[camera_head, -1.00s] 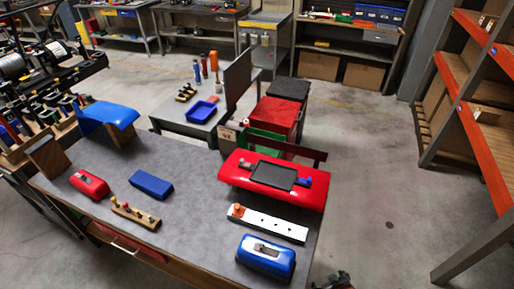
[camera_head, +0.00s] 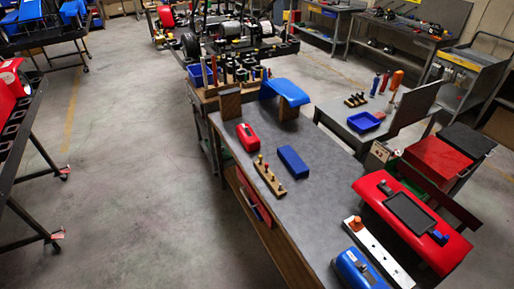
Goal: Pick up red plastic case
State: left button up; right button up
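A small red plastic case (camera_head: 247,137) with a dark patch on its side lies on the grey top of the workbench (camera_head: 325,205), near its left edge. A blue block (camera_head: 292,161) lies to its right and a wooden strip with pegs (camera_head: 268,177) lies just in front of it. A larger red body panel (camera_head: 378,186) with a black tablet (camera_head: 410,213) on it is at the right end of the bench. Neither of my grippers shows in the head view.
A blue case (camera_head: 358,270) and a white strip (camera_head: 378,250) lie at the near right of the bench. A blue curved part (camera_head: 287,91) rests at its far end. Open concrete floor (camera_head: 150,180) lies to the left.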

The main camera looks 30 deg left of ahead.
aim_at(250, 139)
jog(key=k, duration=0.9)
jog(key=u, duration=1.15)
jog(key=i, duration=0.9)
jog(key=u, duration=1.15)
jog(key=i, duration=1.7)
jog(key=z, duration=0.45)
jog(key=i, duration=1.1)
jog(key=z, duration=0.85)
